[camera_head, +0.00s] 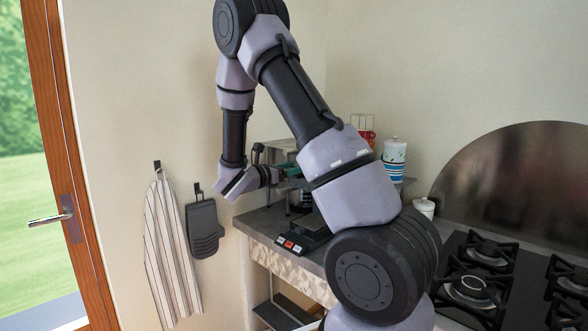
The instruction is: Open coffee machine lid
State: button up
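The coffee machine (281,151) appears to be the grey and dark appliance at the back left corner of the counter, mostly hidden behind my arm. Its lid cannot be made out clearly. My gripper (284,175) is at the machine's upper part, pointing right. A small teal patch shows beside the gripper; I cannot tell what it belongs to. The fingers are too small and too covered to show whether they are open or touching the machine.
On the counter (262,223), a dark device with red and white marks (290,246) sits in front of the machine. A striped canister (395,158), a white lidded jar (424,207) and a gas stove (480,285) are to the right. A towel (172,245) and mitt (203,229) hang left.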

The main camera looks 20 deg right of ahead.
grip_shut()
jog(key=w+d+r+g+y, duration=0.1)
jog(key=d+r+y, duration=0.1)
jog(key=r+y, duration=0.25)
jog(key=w+d+r+g+y, duration=0.1)
jog(key=d+r+g+y, duration=0.15)
jog(key=r, duration=0.35)
jog(key=w+d+r+y, duration=0.1)
jog(key=d+r, duration=0.1)
jog(key=d, duration=0.3)
jog(key=w+d+r+y, duration=0.2)
jog(key=d+r, duration=0.1)
jog(key=d, duration=0.2)
jog(key=shift+w+d, duration=0.25)
jog(key=shift+d, duration=0.15)
